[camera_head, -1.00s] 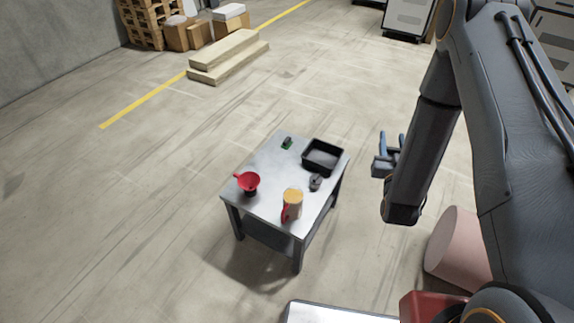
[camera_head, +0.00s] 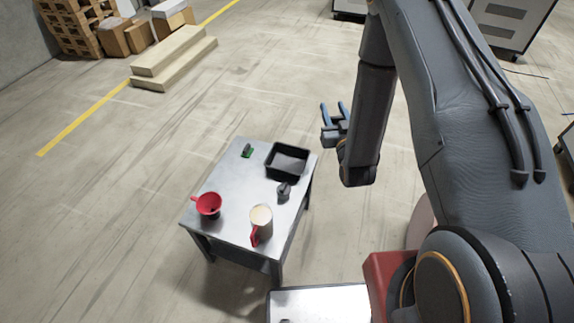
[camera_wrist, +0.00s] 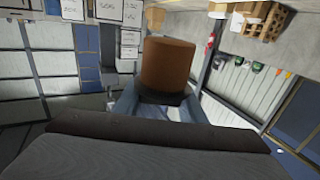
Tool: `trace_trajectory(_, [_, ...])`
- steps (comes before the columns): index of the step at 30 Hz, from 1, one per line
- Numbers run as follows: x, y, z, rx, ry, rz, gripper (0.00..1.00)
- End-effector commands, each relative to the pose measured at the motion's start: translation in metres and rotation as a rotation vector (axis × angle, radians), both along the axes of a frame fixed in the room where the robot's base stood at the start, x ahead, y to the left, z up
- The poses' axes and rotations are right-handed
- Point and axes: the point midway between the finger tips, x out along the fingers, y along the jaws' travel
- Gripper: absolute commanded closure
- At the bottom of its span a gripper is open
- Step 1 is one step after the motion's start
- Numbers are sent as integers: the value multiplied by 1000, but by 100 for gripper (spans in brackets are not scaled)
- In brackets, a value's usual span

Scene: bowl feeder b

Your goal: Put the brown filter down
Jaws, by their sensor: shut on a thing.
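The brown filter (camera_wrist: 167,65) is a plain brown cylinder with a dark lower end, seen in the wrist view. My gripper (camera_wrist: 158,102) has its blue fingers on either side of that dark end and is shut on the filter. In the head view my gripper (camera_head: 334,112) is up in the air, to the right of the grey metal table (camera_head: 225,190) and above its far end in the picture.
On the table are a black tray (camera_head: 288,150), a red funnel-like cup (camera_head: 209,204), a beige-and-red jug (camera_head: 261,222), a small dark object (camera_head: 284,191) and a small green-and-black object (camera_head: 247,151). The tabletop's left middle is bare. Stacked boards (camera_head: 174,62) lie behind on open floor.

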Motion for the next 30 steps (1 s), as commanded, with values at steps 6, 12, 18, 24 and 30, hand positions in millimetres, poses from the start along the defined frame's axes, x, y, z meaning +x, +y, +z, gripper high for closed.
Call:
trace_trajectory(6, [36,39,-37,-1,-3,159,86])
trace_trajectory(12, [61,64,-62,-1,-3,293,86])
trace_trajectory(18, [82,85,-87,-2,-3,425,86])
trace_trajectory(24, [98,103,-114,-3,-2,556,86])
trace_trajectory(30, [110,119,-141,-3,-2,687,86])
